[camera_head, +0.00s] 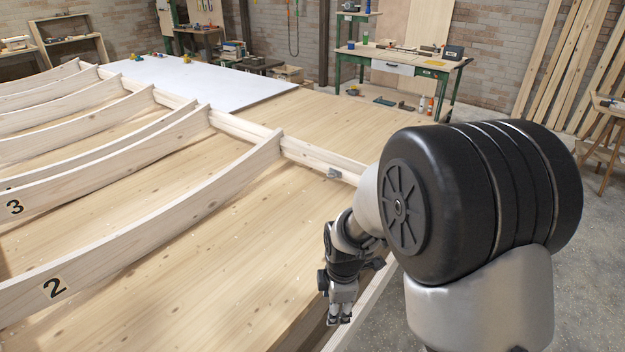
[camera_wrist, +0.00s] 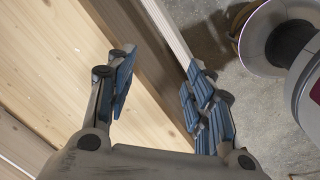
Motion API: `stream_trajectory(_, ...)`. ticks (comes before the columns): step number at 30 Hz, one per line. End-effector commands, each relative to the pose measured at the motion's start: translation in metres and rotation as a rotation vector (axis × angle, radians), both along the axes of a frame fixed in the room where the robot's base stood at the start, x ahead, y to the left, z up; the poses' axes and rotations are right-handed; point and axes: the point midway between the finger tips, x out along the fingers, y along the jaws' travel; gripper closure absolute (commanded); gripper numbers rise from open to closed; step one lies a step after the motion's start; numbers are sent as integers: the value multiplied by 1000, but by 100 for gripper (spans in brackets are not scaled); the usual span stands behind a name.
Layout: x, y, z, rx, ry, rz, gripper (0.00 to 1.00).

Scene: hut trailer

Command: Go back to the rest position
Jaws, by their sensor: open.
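My gripper (camera_head: 339,318) hangs downward at the near right edge of the wooden platform (camera_head: 215,225) in the head view. In the wrist view my gripper (camera_wrist: 160,100) has its two blue-padded fingers spread apart, with nothing between them. Below the fingers lie the platform's edge, a pale beam and the grey floor. I cannot tell the exact gap between the fingertips and the edge.
Curved wooden ribs, one marked 2 (camera_head: 140,238) and one marked 3 (camera_head: 110,172), stand across the platform. A long beam (camera_head: 318,156) with a small metal bracket (camera_head: 335,172) runs behind. A white board (camera_head: 200,80) and a green-legged workbench (camera_head: 400,62) are farther back.

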Motion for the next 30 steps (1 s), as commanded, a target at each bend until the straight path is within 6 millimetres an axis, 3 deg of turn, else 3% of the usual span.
stream_trajectory(1, -5, -7, 28, 17, -24, -94, 52)
stream_trajectory(6, -36, -30, 101, 81, -70, -437, 52)
stream_trajectory(9, -61, -43, 137, 125, -96, -638, 52)
stream_trajectory(15, -121, -65, 189, 229, -142, -1034, 52)
stream_trajectory(21, -179, -80, 214, 342, -175, -1386, 52)
stream_trajectory(24, -198, -84, 218, 384, -184, -1505, 52)
stream_trajectory(30, -214, -87, 220, 421, -188, -1612, 52)
